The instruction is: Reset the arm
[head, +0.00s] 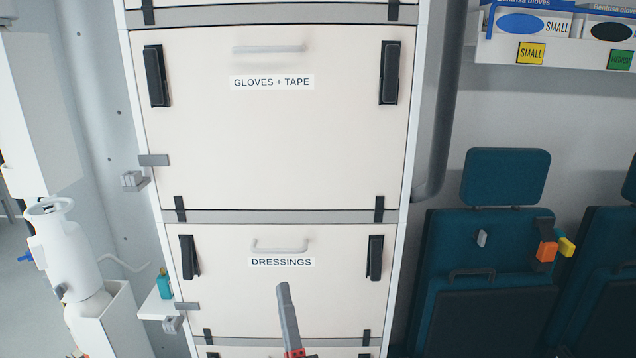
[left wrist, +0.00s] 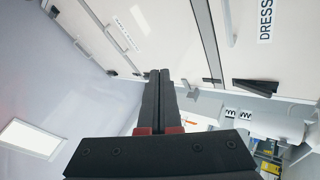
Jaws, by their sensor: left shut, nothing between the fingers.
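My left gripper (head: 283,290) shows at the bottom middle of the head view, in front of the lower cabinet door labelled DRESSINGS (head: 340,292). Its grey fingers point up, with a red part at their base. In the left wrist view the two dark fingers of the left gripper (left wrist: 160,75) lie side by side, shut and empty. I cannot tell whether the fingertips touch the door. My right gripper is in neither view.
The upper door labelled GLOVES + TAPE (head: 270,140) is shut, as is the DRESSINGS door. A white cylinder (head: 68,250) stands at the left. Dark teal seats (head: 490,240) stand at the right. Glove boxes (head: 535,22) sit on a shelf at the top right.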

